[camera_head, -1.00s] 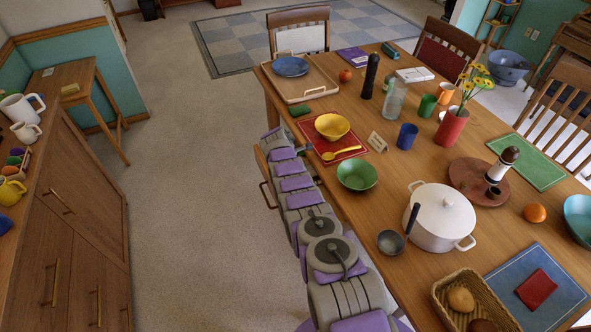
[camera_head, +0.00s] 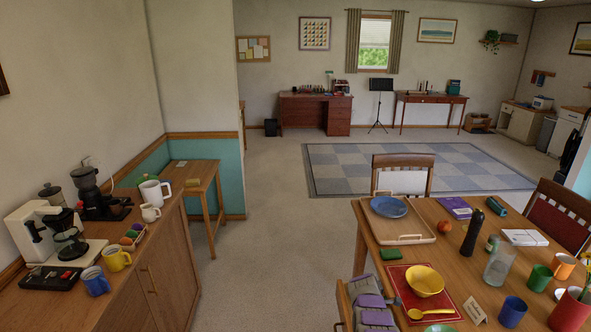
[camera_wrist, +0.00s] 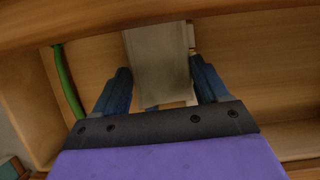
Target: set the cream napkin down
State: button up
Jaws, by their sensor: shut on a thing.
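In the wrist view the cream napkin (camera_wrist: 158,48), greyish in the shade, is a flat rectangular shape between the two blue fingers of my gripper (camera_wrist: 160,66). My gripper is shut on it. Wooden walls and a wooden floor surround them, like the inside of a drawer (camera_wrist: 228,65). Whether the napkin touches the floor there is unclear.
A green strip (camera_wrist: 68,84) lies left of the fingers in the wrist view. The table (camera_head: 455,250) carries a wooden tray (camera_head: 420,238), a red mat (camera_head: 399,286) with a yellow bowl (camera_head: 425,280), and cups. A sideboard (camera_head: 150,270) stands left, with clear floor between.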

jog(key=shift+s+r+p, duration=0.2)
jog(key=shift+s+p, duration=0.6)
jog(key=shift+p, duration=0.9)
jog(key=s+p, duration=0.2)
jog(key=p, duration=0.1)
jog(key=shift+s, duration=0.15)
jog(key=shift+s+f, duration=0.2)
jog(key=shift+s, duration=0.65)
jog(key=shift+w+f, duration=0.1)
